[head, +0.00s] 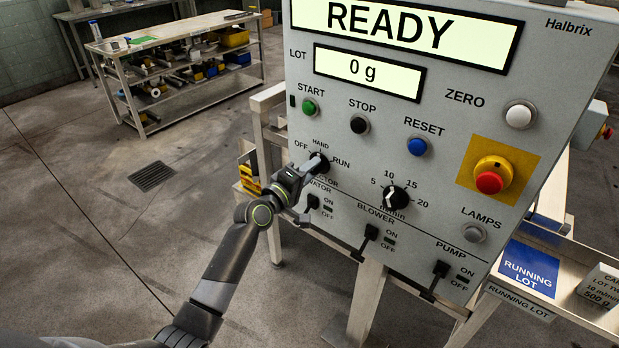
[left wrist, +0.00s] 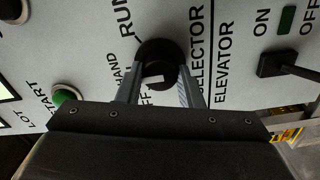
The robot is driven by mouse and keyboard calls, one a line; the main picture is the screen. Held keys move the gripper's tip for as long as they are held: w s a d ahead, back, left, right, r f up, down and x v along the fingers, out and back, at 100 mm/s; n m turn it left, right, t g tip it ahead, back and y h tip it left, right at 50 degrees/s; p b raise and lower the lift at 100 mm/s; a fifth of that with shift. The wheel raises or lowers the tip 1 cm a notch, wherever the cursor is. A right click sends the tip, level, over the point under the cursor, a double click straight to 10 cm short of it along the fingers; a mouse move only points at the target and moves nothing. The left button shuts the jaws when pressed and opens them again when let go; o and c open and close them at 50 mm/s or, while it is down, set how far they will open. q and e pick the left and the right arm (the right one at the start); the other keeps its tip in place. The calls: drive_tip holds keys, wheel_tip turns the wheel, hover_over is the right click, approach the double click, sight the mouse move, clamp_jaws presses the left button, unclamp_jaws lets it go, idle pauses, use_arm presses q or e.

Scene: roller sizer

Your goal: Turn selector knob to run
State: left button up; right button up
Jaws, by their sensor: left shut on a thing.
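The black selector knob (head: 319,161) sits on the grey control panel (head: 440,130), with OFF, HAND and RUN printed around it. My left gripper (head: 304,169) is shut on the knob and partly covers it in the head view. In the left wrist view the knob (left wrist: 157,58) lies between the two fingers (left wrist: 159,80). A white mark shows on the knob's side toward the partly hidden OFF label. I cannot tell the exact setting. My right gripper is not in view.
The green START button (head: 309,106) is above the knob, and the feed-rate dial (head: 396,198) is to its right. The elevator switch (head: 312,202) is close below my gripper. A red emergency stop (head: 489,182) is at the right. The display (head: 400,28) reads READY.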

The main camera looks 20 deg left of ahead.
use_arm(q)
drive_tip(key=shift+f+m+b, duration=0.15)
drive_tip(key=shift+m+b, duration=2)
drive_tip(key=shift+m, duration=0.85)
drive_tip(key=shift+f+m+b, duration=0.1)
drive_tip(key=shift+m+b, duration=2)
drive_tip(key=shift+m, duration=0.9)
drive_tip(key=o, duration=1)
drive_tip(key=shift+r, duration=0.1)
drive_tip(key=shift+c, duration=0.2)
drive_tip(key=shift+s, duration=0.1)
drive_tip(key=v, duration=1.7)
drive_tip(key=shift+s+a+r, duration=0.1)
